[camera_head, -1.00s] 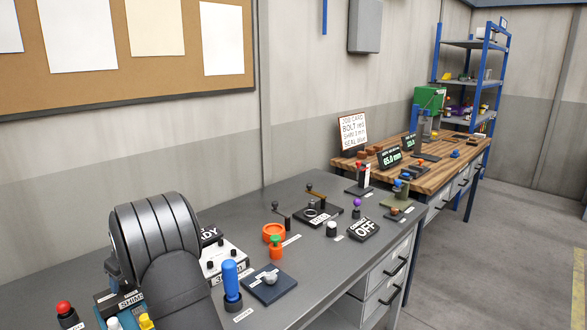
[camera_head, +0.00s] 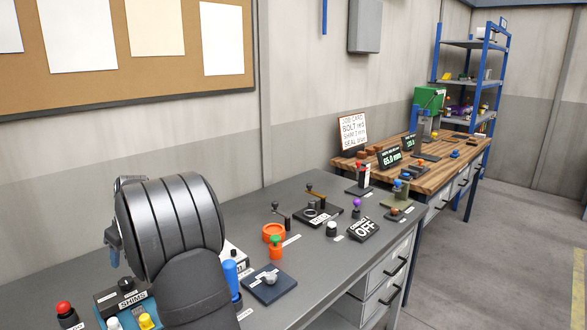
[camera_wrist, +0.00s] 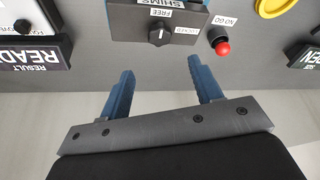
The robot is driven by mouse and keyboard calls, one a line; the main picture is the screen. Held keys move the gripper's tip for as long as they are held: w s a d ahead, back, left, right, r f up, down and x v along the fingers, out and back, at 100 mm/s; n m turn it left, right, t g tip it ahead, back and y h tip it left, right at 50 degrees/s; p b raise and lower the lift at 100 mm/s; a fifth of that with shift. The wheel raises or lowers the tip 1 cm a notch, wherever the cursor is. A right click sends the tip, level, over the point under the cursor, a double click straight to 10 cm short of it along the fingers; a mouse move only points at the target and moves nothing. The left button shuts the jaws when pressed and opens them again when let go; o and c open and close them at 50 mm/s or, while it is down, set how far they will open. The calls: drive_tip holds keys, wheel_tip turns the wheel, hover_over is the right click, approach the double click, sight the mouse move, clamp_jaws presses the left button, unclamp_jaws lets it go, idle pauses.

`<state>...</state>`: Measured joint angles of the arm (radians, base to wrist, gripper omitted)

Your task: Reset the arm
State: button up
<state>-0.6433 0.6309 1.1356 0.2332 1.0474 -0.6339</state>
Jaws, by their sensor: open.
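My gripper (camera_wrist: 164,75) shows in the wrist view with its two blue fingers spread apart and nothing between them. I cannot tell the exact height over the bench. In the head view my dark arm stands large at the lower left; a blue finger (camera_head: 113,243) shows at its left side, and the rest of the gripper is hidden behind the arm.
A red NO GO button (camera_wrist: 222,47) and a READY display (camera_wrist: 35,53) flank the SHIMS box. A wooden bench (camera_head: 440,150) stands farther back.

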approach(125, 280)
drive_tip(key=x, duration=0.8)
drive_tip(key=shift+s+f, duration=0.1)
drive_tip(key=shift+f, duration=0.2)
drive_tip(key=shift+r+m, duration=0.15)
drive_tip(key=shift+m, duration=0.45)
drive_tip(key=shift+s+a+m+t+h, duration=0.1)
drive_tip(key=shift+m+t+h, duration=0.3)
drive_tip(key=shift+m, duration=0.7)
drive_tip(key=shift+m+t+h, duration=0.2)
drive_tip(key=shift+m+t, duration=0.3)
drive_tip(key=shift+m, duration=0.6)
drive_tip(key=shift+r, duration=0.1)
drive_tip(key=v, duration=1.4)
drive_tip(key=shift+r, duration=0.15)
